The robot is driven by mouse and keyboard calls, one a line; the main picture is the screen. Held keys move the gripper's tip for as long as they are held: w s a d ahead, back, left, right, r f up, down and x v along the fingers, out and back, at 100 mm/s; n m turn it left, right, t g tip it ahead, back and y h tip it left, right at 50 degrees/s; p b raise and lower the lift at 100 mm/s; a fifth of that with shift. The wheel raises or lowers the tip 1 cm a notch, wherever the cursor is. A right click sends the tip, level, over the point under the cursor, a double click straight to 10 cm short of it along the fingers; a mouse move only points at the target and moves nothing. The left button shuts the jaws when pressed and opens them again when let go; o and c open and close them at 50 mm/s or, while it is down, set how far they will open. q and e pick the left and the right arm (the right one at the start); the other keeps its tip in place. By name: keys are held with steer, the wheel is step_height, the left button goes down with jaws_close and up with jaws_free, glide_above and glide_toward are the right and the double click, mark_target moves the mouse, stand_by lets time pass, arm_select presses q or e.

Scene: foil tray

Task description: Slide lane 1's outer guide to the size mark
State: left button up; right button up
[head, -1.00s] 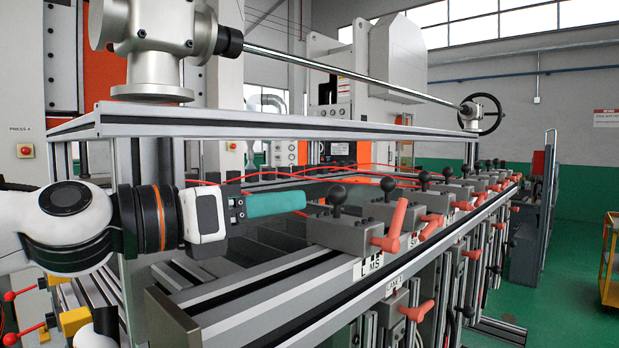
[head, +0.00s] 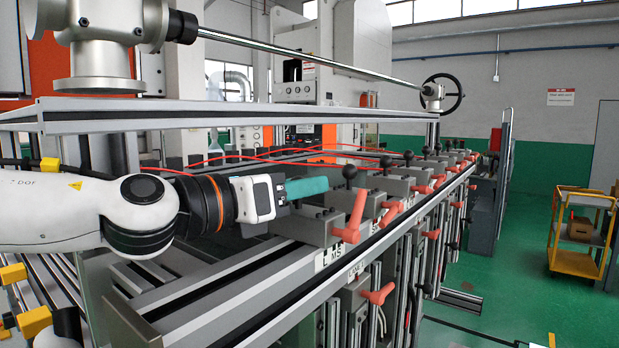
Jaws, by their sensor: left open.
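The nearest grey guide block (head: 300,229), by the LANE 1 label (head: 355,269), sits on the rail and has an orange lever (head: 350,216) on its right side. A white plate with the letters L, M, S (head: 333,256) is on the rail front below it. My left gripper (head: 306,187), with a white body and teal fingers, is open and level above this block, pointing right. The block's black ball knob is not visible; the fingers seem to cover it. I cannot tell whether the fingers touch it. My right gripper is not in view.
More guide blocks with black knobs (head: 350,172) and orange levers (head: 390,213) run back along the rail. A long metal frame beam (head: 250,116) crosses above my left gripper. A lower orange lever (head: 378,294) sticks out in front. A yellow cart (head: 575,263) stands at right on open green floor.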

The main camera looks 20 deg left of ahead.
arm_select(q)
steer(key=shift+x, duration=0.95)
steer(key=shift+w+d, duration=0.1)
steer(key=shift+w, duration=0.3)
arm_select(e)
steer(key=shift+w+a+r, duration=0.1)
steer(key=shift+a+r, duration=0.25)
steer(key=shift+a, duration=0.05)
arm_select(q)
steer(key=shift+s, duration=0.1)
